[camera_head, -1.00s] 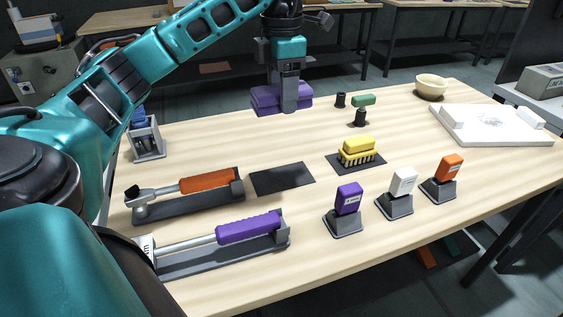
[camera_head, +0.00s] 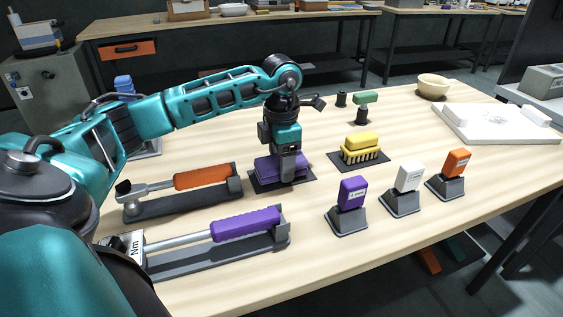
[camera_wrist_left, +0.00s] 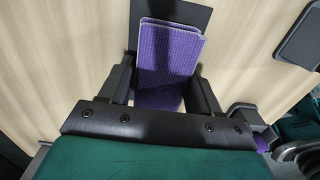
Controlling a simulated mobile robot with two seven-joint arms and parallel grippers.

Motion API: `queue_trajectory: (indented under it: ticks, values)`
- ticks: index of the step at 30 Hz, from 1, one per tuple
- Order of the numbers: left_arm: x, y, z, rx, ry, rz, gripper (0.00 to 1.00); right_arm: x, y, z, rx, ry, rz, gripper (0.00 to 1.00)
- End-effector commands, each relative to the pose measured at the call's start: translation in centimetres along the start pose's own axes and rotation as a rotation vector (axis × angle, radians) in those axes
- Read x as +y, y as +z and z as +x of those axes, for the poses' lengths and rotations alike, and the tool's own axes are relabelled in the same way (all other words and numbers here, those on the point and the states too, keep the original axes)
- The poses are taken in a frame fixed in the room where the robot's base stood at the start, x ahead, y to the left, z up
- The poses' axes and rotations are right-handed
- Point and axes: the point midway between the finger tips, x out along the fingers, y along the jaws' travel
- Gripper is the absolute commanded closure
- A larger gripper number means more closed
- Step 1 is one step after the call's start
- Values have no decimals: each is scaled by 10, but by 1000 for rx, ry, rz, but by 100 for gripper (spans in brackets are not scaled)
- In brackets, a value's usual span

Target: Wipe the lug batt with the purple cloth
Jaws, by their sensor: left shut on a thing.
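My left gripper (camera_head: 287,172) is shut on the folded purple cloth (camera_head: 267,167), low over the dark mat (camera_head: 262,187) on the table. The cloth is at the mat's level or very close to it; I cannot tell whether they touch. In the left wrist view the cloth (camera_wrist_left: 168,55) sits between the two fingers, with the dark mat (camera_wrist_left: 190,13) behind it. The lug batt, a white slab (camera_head: 470,132) with raised end blocks, lies at the table's right side, with faint grey marks on its top. My right gripper is not in view.
Orange-handled (camera_head: 203,177) and purple-handled (camera_head: 245,224) tools lie in cradles at left front. A yellow brush (camera_head: 361,143) stands right of the mat. Purple (camera_head: 351,192), white (camera_head: 408,177) and orange (camera_head: 455,162) blocks stand in front. A bowl (camera_head: 432,86) is at the back.

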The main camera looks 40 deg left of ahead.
Motion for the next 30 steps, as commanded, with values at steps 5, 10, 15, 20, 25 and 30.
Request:
queue_trajectory:
  ticks: [5, 10, 15, 20, 25, 30]
  values:
    - [0, 0, 3, -1, 1, 0, 62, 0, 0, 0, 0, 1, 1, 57]
    - [0, 0, 6, 0, 0, 0, 62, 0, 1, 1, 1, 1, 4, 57]
    - [0, 0, 6, 0, 0, 0, 27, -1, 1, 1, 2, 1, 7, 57]
    - [0, 0, 6, 0, 0, 0, 12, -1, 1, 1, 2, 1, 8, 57]
    - [0, 0, 6, 0, 0, 0, 12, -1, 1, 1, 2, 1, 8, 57]
    - [0, 0, 9, -1, 0, 0, 12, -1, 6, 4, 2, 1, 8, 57]
